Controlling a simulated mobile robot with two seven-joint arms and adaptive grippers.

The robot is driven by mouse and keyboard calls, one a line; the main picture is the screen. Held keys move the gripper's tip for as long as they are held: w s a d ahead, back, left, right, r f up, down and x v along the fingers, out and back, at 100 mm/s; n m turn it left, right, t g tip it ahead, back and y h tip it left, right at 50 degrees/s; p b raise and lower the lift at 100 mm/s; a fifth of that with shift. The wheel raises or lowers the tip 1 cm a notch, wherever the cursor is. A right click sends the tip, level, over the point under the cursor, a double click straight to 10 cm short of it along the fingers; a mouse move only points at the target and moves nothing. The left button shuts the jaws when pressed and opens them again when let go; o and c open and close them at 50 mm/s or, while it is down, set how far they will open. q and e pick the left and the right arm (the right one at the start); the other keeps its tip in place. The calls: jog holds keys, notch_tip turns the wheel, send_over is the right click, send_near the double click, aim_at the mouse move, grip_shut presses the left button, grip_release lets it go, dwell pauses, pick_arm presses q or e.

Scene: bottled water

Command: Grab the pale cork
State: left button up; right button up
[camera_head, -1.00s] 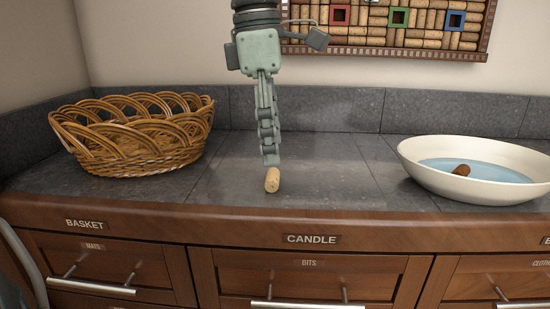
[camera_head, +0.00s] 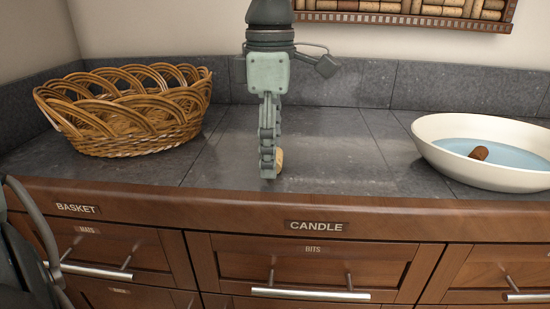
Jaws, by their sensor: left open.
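The pale cork (camera_head: 279,161) stands or lies on the grey counter near its front edge, in the middle of the head view. My left gripper (camera_head: 268,172) comes down from above, seen edge-on, and is open. Its fingers are right at the cork and cover the cork's left part. I cannot tell whether the fingers touch it or are around it. A darker brown cork (camera_head: 478,153) is in the white bowl at the right. My right gripper is not in view.
A wicker basket (camera_head: 130,140) stands at the left on the counter (camera_head: 340,160). The white bowl (camera_head: 430,152) holds blue liquid. A cork board (camera_head: 400,20) hangs on the wall behind. The counter between basket and bowl is otherwise clear. Labelled drawers are below.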

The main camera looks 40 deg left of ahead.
pick_arm(q)
jog(key=c, duration=0.8)
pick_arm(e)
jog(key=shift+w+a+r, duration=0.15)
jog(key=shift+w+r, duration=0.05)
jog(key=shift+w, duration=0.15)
